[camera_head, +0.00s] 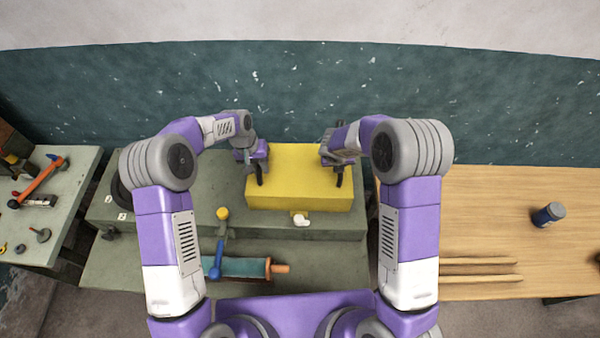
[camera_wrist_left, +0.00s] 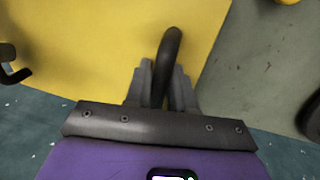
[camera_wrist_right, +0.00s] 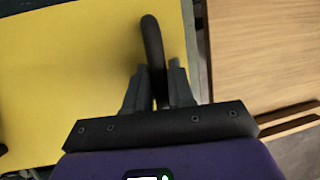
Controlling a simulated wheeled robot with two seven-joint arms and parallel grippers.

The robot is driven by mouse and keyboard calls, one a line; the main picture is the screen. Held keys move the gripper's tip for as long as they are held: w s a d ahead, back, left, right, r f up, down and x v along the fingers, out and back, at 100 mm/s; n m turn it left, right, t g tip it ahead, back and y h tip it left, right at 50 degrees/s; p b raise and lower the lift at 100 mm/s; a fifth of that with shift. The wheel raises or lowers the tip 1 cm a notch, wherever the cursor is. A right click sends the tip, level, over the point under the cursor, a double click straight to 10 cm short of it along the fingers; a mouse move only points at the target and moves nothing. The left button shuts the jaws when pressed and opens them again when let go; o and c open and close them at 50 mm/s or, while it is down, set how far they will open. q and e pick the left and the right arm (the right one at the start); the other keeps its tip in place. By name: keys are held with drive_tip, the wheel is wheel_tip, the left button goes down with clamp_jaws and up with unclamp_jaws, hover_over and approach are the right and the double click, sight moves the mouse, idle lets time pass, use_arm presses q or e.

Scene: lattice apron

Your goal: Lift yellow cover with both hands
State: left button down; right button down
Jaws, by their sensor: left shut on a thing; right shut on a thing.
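The yellow cover (camera_head: 298,185) is a box-like block on the grey-green bench in the middle of the head view. It also fills much of the left wrist view (camera_wrist_left: 90,50) and the right wrist view (camera_wrist_right: 70,80). It has a dark handle near each end. My left gripper (camera_head: 257,168) is shut on the dark left handle (camera_wrist_left: 170,48). My right gripper (camera_head: 339,168) is shut on the dark right handle (camera_wrist_right: 152,42). The cover looks level; whether its underside touches the bench I cannot tell.
A wooden table (camera_head: 480,220) with a blue can (camera_head: 549,214) is right; a tool table (camera_head: 75,185) is left.

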use_arm(q)
drive_tip(key=shift+w+r, duration=0.1)
drive_tip(key=shift+r, duration=0.15)
use_arm(e)
drive_tip(key=shift+w+r, duration=0.1)
drive_tip(key=shift+r, duration=0.1)
